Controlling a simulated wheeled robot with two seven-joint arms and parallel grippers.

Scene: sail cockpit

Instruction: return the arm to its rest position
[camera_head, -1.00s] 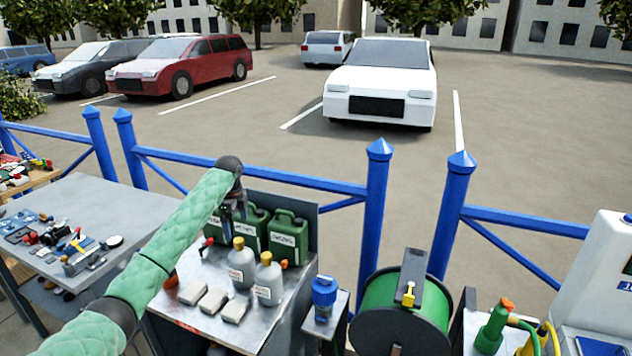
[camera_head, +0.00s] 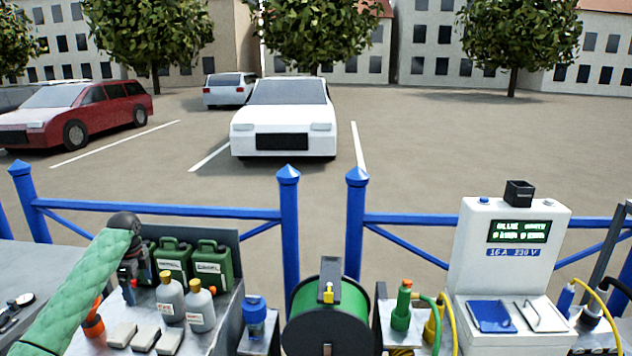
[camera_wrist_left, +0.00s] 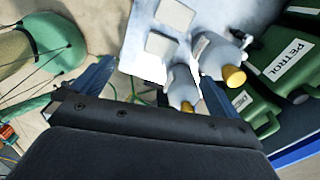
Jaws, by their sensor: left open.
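My left arm, in a green quilted sleeve, comes in from the lower left in the head view. Its gripper (camera_head: 128,286) points down beside the green petrol cans (camera_head: 212,265) and left of two grey bottles (camera_head: 171,298) with orange-yellow caps. In the left wrist view the gripper (camera_wrist_left: 155,90) has its two blue fingers wide apart, with nothing held between them. Beyond the fingers that view shows a grey bottle (camera_wrist_left: 222,57), a green can (camera_wrist_left: 291,70) and pale blocks. My right gripper does not show.
A metal bench (camera_head: 226,302) carries the cans, bottles and pale blocks (camera_head: 146,337). To its right stand a blue-topped container (camera_head: 254,312), a green hose reel (camera_head: 328,310) and a white power post (camera_head: 509,255). A blue railing (camera_head: 289,235) runs behind; cars are parked beyond.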

